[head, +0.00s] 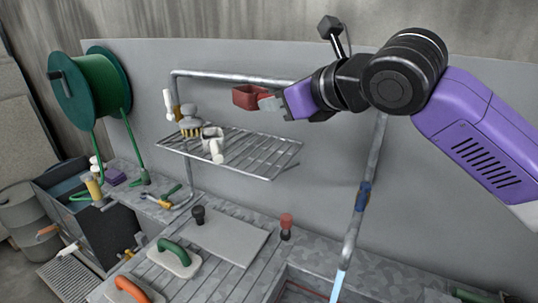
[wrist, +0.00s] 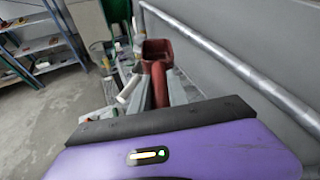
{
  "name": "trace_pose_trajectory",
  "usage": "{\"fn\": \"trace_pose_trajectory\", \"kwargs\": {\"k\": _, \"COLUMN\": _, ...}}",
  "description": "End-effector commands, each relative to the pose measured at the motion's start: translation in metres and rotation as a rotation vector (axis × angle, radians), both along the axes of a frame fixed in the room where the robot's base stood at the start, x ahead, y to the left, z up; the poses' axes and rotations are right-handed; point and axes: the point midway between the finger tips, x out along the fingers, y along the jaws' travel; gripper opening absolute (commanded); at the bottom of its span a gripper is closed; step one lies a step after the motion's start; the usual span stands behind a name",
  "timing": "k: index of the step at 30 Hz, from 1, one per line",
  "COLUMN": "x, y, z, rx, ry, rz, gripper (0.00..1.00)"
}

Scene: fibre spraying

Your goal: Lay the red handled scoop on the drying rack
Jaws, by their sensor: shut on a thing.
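The red handled scoop (head: 252,97) is in my gripper (head: 270,102), held in the air above the drying rack. In the wrist view the scoop (wrist: 158,52) points away from me, its square cup at the far end and its handle running back to my gripper. The drying rack (head: 262,155) is a wire shelf on the grey wall, below the scoop. The right part of the rack is bare.
A metal pipe (head: 225,77) runs along the wall behind the rack. A green hose reel (head: 98,85) stands at the left. Below is a bench with a grey board (head: 225,235), green and orange handled trowels (head: 178,256), and a red-topped tool (head: 286,224).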

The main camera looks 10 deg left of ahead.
Motion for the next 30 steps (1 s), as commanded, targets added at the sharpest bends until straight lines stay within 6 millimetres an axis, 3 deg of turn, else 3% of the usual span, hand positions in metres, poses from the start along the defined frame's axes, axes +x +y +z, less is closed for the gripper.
{"fn": "trace_pose_trajectory", "kwargs": {"k": 3, "x": 0.0, "y": 0.0, "z": -0.03, "rx": 0.002, "ry": 0.004, "rz": 0.0, "gripper": 0.0}}
{"fn": "trace_pose_trajectory", "kwargs": {"k": 9, "x": -0.001, "y": 0.0, "z": -0.07, "rx": 0.003, "ry": 0.003, "rz": -0.001, "gripper": 0.0}}
{"fn": "trace_pose_trajectory", "kwargs": {"k": 17, "x": 0.0, "y": 0.0, "z": -0.089, "rx": 0.001, "ry": 0.0, "rz": 0.0, "gripper": 0.0}}
{"fn": "trace_pose_trajectory", "kwargs": {"k": 24, "x": 0.0, "y": 0.0, "z": -0.119, "rx": 0.002, "ry": 0.002, "rz": -0.001, "gripper": 0.0}}
{"fn": "trace_pose_trajectory", "kwargs": {"k": 30, "x": 0.0, "y": 0.0, "z": -0.123, "rx": 0.001, "ry": -0.002, "rz": 0.0, "gripper": 0.0}}
